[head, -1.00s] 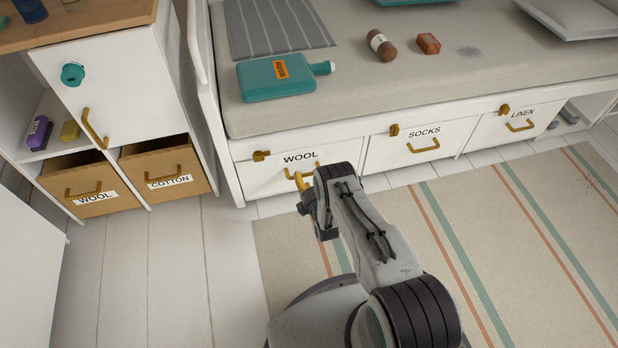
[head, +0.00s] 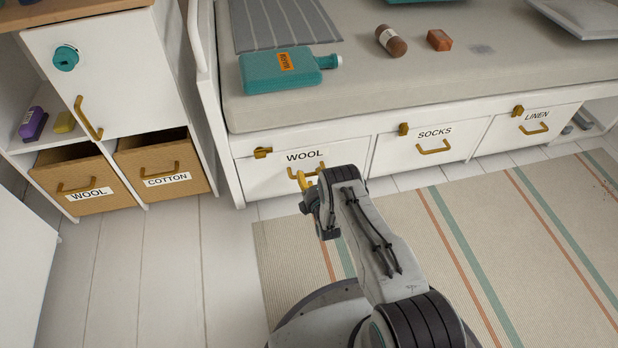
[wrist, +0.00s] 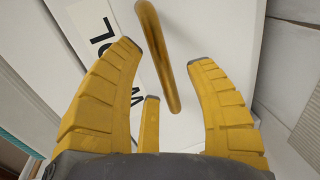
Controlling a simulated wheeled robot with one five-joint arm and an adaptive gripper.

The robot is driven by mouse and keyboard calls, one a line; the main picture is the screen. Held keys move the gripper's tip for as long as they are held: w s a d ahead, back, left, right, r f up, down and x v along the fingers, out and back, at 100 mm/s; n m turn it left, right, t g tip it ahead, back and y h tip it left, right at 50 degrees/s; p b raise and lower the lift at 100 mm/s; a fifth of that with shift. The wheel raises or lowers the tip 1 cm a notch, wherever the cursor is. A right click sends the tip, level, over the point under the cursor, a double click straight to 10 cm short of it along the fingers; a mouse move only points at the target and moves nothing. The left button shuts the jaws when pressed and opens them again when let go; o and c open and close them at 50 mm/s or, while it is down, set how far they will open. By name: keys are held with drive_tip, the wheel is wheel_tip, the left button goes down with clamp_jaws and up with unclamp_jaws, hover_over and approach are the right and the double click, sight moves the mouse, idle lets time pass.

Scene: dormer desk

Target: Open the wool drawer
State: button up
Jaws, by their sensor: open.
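The wool drawer (head: 262,178) is a white front under the bench, labelled WOOL, and it is shut. Its brass bar handle (head: 293,174) is partly hidden behind my gripper (head: 306,182). A brass catch (head: 263,153) sits at the drawer's top left edge. In the wrist view, the handle (wrist: 158,55) runs between and just beyond the yellow fingertips of my gripper (wrist: 166,58). The fingers are spread, with gaps on both sides of the bar, and I see no clear contact. Part of the WOOL label (wrist: 105,30) shows behind the left finger.
Drawers labelled SOCKS (head: 407,158) and LINEN (head: 505,134) are shut to the right. A cardboard bin also labelled WOOL (head: 100,203) and a COTTON bin (head: 190,191) stand in the left cabinet. A teal bottle (head: 265,76) lies on the bench. A striped rug (head: 400,235) covers the floor.

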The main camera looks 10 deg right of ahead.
drive_tip(key=shift+b+x, duration=0.4)
drive_tip(key=shift+x, duration=0.7)
drive_tip(key=shift+o, duration=0.3)
clamp_jaws()
